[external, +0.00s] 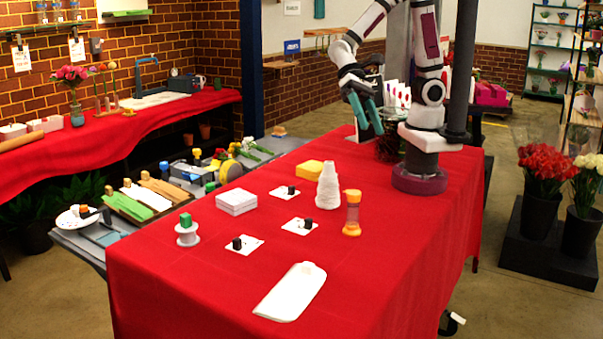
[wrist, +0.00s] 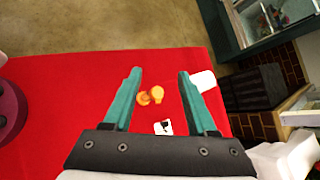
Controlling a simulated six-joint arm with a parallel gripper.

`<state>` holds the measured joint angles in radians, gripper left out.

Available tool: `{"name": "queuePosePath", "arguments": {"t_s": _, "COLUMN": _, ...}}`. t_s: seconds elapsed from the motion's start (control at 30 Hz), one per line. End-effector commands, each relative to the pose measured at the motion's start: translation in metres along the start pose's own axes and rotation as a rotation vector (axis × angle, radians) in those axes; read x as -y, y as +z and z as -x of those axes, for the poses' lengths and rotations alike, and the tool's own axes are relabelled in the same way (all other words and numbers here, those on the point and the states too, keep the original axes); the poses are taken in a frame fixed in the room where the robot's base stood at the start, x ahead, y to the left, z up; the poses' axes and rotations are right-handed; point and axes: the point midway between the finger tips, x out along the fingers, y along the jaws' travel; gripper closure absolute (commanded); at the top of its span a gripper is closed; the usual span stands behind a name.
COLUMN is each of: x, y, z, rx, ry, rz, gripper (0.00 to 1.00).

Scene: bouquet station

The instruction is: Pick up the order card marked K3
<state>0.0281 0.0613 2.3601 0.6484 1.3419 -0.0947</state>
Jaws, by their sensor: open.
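My gripper (external: 368,122) is at the table's back, near my base, well away from the cards. Its teal fingers (wrist: 160,75) are open and empty.
A white board (external: 292,291) lies in front. Bare cloth lies right.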

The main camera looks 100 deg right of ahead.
Motion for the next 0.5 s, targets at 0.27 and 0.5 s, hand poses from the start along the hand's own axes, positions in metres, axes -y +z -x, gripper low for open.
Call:
{"name": "queuePosePath", "arguments": {"t_s": 0.27, "x": 0.115, "y": -0.189, "z": -0.058, "rx": 0.125, "ry": -0.636, "rz": -0.75, "gripper": 0.43}}
{"name": "queuePosePath", "arguments": {"t_s": 0.5, "x": 0.118, "y": -0.256, "z": -0.079, "rx": 0.075, "ry": -0.778, "rz": -0.919, "gripper": 0.43}}
